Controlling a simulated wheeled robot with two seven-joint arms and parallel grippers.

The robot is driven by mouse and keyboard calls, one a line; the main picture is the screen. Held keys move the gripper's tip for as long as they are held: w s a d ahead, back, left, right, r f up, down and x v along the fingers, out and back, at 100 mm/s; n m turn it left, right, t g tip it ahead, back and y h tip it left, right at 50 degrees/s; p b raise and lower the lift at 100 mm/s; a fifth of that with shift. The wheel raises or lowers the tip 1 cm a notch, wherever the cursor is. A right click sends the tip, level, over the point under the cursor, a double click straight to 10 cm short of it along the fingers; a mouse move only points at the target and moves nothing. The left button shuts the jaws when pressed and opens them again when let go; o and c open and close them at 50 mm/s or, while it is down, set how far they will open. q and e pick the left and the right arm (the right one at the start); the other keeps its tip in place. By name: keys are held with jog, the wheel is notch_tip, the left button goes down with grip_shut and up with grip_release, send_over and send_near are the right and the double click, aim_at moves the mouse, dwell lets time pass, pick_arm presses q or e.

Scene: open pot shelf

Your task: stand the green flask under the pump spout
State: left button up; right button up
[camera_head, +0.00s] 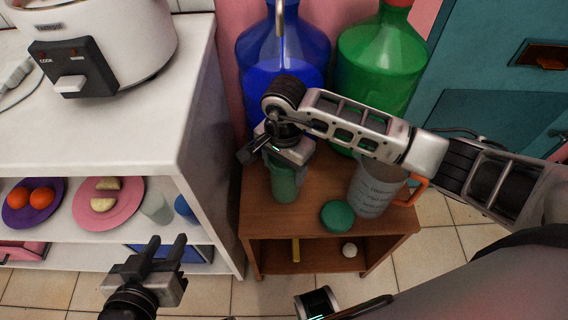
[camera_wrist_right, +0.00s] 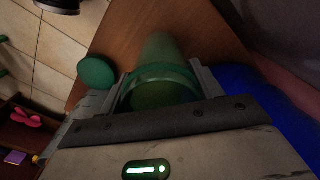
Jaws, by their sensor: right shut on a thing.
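The green flask (camera_head: 284,184) is upright or nearly so at the left side of the small wooden stand. My right gripper (camera_head: 284,150) is shut around its upper part from above. In the right wrist view the flask (camera_wrist_right: 165,60) sits between the two fingers. I cannot tell whether its base touches the wood. The thin metal pump spout (camera_head: 280,22) hangs in front of the blue bottle, above the flask in the picture; how they line up in depth is unclear. My left gripper (camera_head: 166,256) is open and empty, in front of the white shelf.
The wooden stand (camera_head: 313,168) also holds a green lid (camera_head: 337,216) and a measuring jug (camera_head: 374,188) with an orange handle. A blue bottle (camera_head: 262,62) and a green bottle (camera_head: 380,60) stand behind. A white shelf unit (camera_head: 140,110) is at left.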

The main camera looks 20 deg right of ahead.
jog(key=shift+f, duration=0.3)
jog(key=o, duration=1.1)
notch_tip(320, 180, up, 8)
jog(key=shift+f, duration=0.2)
